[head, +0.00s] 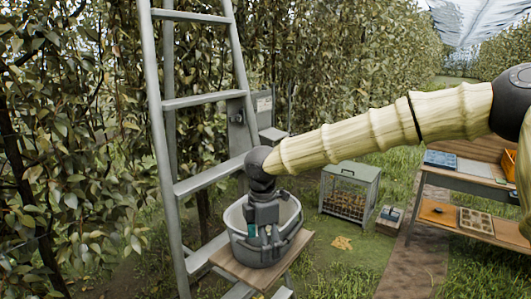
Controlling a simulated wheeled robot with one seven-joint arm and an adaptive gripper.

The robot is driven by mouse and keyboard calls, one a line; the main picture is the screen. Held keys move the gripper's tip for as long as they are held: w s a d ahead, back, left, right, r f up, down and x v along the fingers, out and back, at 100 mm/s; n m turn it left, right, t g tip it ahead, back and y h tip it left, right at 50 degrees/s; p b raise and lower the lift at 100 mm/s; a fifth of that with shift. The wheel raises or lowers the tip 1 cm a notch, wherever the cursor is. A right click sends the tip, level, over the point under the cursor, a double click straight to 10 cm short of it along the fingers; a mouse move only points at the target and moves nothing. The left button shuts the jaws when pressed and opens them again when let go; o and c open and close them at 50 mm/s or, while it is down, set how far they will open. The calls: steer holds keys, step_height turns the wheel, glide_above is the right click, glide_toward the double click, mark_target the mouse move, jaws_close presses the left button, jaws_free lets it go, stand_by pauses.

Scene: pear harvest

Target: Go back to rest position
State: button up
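My arm reaches in from the right in the head view and ends in my dark gripper (264,233), which points down. It overlaps a round grey bucket (241,247). I cannot tell whether the fingers are inside the bucket or in front of it. The fingertips are too small and dark to show whether they are open or shut, or whether anything is held. The bucket stands on a small wooden platform (240,272) beside the ladder. Its contents are mostly hidden by my gripper. No pear can be clearly made out.
A metal ladder (204,102) stands left of the bucket against leafy hedges. A grey post box (238,125) is behind the gripper. A green-topped crate (350,175) sits on the grass. A wooden workbench (480,187) with trays is at right.

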steer(key=s+d+f+n+t+h+b, duration=0.1)
steer(key=s+d+f+n+b, duration=0.15)
steer(key=d+f+n, duration=0.75)
steer(key=s+f+n+t+h+b, duration=0.1)
steer(key=s+f+n+t, duration=0.35)
steer(key=f, duration=1.15)
steer(key=s+d+f+n+g+h+b, duration=0.15)
steer(key=d+f+n, duration=0.35)
steer(key=f+n, duration=0.65)
steer(key=s+d+f+n+g+y+b, duration=0.1)
steer(key=s+f+n, duration=0.4)
steer(key=s, duration=0.5)
steer(key=s+d+f+n+g+y+b, duration=0.1)
steer(key=s+d+f+n, duration=0.3)
steer(key=s+n, duration=0.6)
steer(key=s+d+f+n+g+y+b, duration=0.1)
steer(key=s+d+f+n+g+b, duration=0.1)
steer(key=s+f+n, duration=0.5)
steer(key=s+d+n, duration=0.1)
steer(key=s, duration=0.2)
steer(key=shift+f+y+b, duration=0.25)
steer(key=shift+y+b, duration=0.1)
steer(key=shift+b, duration=0.05)
